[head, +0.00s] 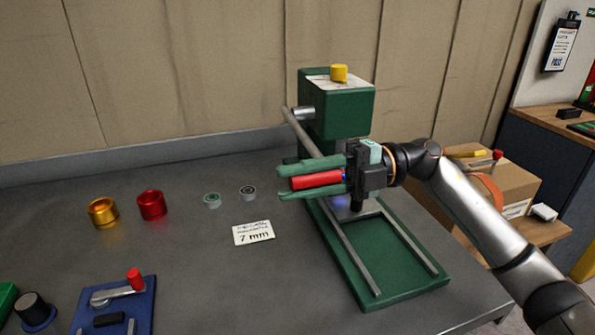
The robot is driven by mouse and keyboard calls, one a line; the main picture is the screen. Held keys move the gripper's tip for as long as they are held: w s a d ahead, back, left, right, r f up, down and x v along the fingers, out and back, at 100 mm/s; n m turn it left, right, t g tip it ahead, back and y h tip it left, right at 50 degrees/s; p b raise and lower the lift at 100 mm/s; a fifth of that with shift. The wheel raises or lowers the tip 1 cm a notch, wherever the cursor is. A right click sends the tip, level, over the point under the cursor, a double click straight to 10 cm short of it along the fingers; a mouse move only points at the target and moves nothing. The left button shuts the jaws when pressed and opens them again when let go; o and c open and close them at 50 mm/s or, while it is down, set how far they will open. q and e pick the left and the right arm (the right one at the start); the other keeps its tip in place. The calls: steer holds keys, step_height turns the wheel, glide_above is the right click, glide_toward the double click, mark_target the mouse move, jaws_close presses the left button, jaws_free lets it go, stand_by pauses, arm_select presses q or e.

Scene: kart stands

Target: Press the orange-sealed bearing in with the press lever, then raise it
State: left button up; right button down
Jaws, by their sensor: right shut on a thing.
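The green press (337,112) stands on the bench, with a yellow knob on top. Its steel lever (301,132) slopes down from the pivot on the press's left side toward my right gripper (296,181). The right gripper's green fingers are shut around the red grip (317,179) in front of the press column. The gripper and wrist hide part of the ram and the middle of the press. I see no orange-sealed bearing; whether one sits under the ram is hidden. My left gripper is not in view.
A gold ring (103,211), a red ring (151,205), a green-sealed bearing (212,200) and a dark-sealed bearing (248,192) stand left of the press. A "7 mm" card (253,233) lies near them. A blue fixture (118,305) is at front left. A cardboard box (500,185) stands right.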

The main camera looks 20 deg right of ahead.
steer(key=shift+f, duration=1)
steer(key=c, duration=0.7)
jaws_free()
steer(key=shift+w, duration=0.15)
steer(key=shift+o, duration=0.2)
steer(key=d, duration=1.2)
steer(key=shift+w+d+b, duration=0.15)
steer(key=shift+d+b, duration=0.15)
steer(key=shift+b, duration=0.15)
